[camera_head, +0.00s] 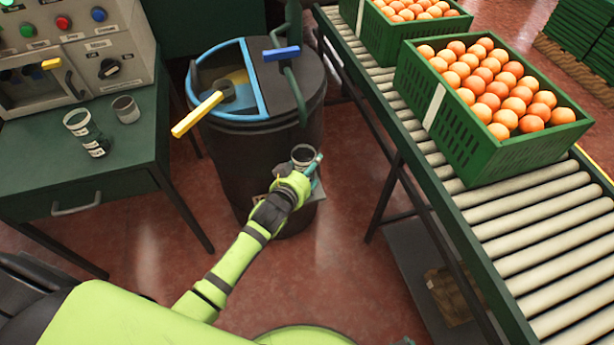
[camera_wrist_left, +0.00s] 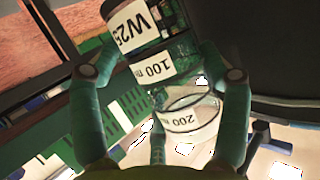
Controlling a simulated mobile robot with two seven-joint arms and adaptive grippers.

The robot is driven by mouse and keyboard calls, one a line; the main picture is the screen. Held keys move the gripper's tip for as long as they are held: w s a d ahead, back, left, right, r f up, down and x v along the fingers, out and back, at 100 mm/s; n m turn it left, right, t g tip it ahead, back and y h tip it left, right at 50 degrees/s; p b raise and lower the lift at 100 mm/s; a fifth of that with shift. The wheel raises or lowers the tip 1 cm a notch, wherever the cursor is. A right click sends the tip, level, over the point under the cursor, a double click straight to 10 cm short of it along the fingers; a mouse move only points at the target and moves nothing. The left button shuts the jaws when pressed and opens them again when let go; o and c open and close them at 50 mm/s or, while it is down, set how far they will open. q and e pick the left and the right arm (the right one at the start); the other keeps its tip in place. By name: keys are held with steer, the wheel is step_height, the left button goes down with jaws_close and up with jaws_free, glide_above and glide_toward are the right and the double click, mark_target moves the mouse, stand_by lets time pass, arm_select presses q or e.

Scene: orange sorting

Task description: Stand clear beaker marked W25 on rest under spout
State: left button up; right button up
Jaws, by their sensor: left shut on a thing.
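The clear beaker marked W25 (camera_wrist_left: 152,68) is in my left wrist view, with white labels reading W25, 100 ml and 200. My left gripper (camera_wrist_left: 158,100) is shut on it, with green fingers on both sides. In the head view the beaker (camera_head: 303,153) shows its open rim beside my left gripper (camera_head: 301,177), against the front of the dark tank (camera_head: 258,160). A small grey ledge (camera_head: 319,195), perhaps the rest, shows partly behind the gripper. I cannot tell whether the beaker touches it. The spout is not clearly visible. My right gripper is not in view.
Another clear beaker (camera_head: 87,133) and a grey cup (camera_head: 125,109) stand on the green table (camera_head: 45,165). A roller conveyor (camera_head: 530,220) with an orange-filled crate (camera_head: 480,150) is on the right.

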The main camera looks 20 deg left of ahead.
arm_select(q)
steer(key=shift+f, duration=1.2)
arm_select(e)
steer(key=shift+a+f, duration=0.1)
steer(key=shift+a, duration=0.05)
arm_select(q)
steer(key=shift+f, duration=0.1)
steer(key=o, duration=1.2)
steer(key=shift+c, duration=0.2)
steer(key=shift+s+r, duration=0.25)
steer(key=shift+s, duration=0.05)
steer(key=p+v, duration=0.2)
steer(key=v, duration=0.9)
steer(key=shift+s+r, duration=0.15)
steer(key=shift+s, duration=0.05)
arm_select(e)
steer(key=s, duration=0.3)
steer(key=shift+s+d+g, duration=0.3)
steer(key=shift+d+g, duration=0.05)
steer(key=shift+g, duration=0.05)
